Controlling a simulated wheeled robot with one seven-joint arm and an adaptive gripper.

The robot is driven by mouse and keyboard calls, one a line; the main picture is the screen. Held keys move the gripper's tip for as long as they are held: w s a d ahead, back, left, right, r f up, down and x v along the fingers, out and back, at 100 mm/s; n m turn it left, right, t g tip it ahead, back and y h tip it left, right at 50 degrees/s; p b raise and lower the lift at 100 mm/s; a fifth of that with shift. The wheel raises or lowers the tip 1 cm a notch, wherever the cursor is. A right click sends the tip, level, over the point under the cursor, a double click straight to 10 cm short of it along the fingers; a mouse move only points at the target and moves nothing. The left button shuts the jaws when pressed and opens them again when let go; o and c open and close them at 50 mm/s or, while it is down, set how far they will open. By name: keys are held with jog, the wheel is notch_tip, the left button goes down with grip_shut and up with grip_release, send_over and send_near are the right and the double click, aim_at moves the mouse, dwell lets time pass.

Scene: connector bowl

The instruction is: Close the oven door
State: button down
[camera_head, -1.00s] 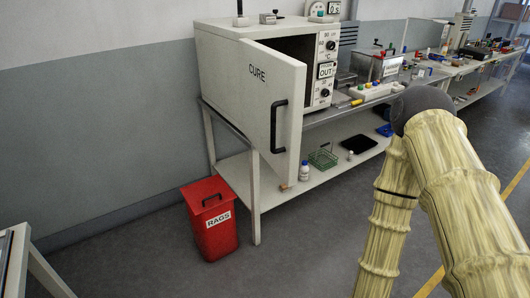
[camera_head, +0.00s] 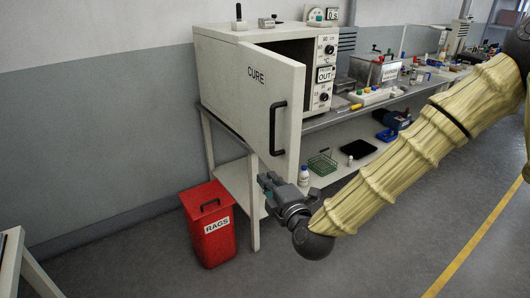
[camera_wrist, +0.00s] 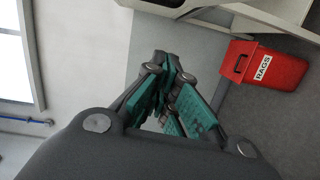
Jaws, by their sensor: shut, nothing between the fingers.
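The oven (camera_head: 217,62) is a white box marked CURE, standing on a bench. Its door (camera_head: 247,97) is swung wide open toward the left front, and the dark cavity (camera_head: 295,52) shows behind it. A black handle (camera_head: 277,127) is on the door's face near its free edge. My gripper (camera_head: 264,181) is below the door's lower edge, apart from it and under the handle. In the wrist view my gripper (camera_wrist: 168,92) shows teal finger pads close together, with nothing held.
A red RAGS bin (camera_head: 213,238) stands on the floor left of my gripper. Open floor lies in front.

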jog(key=w+a+r+p, duration=0.1)
jog(key=w+r+p, duration=0.1)
jog(key=w, duration=1)
jog(key=shift+a+r+n+t+p, duration=0.2)
jog(key=shift+a+n+t+p, duration=0.15)
jog(key=shift+p, duration=0.55)
jog(key=shift+d, duration=0.15)
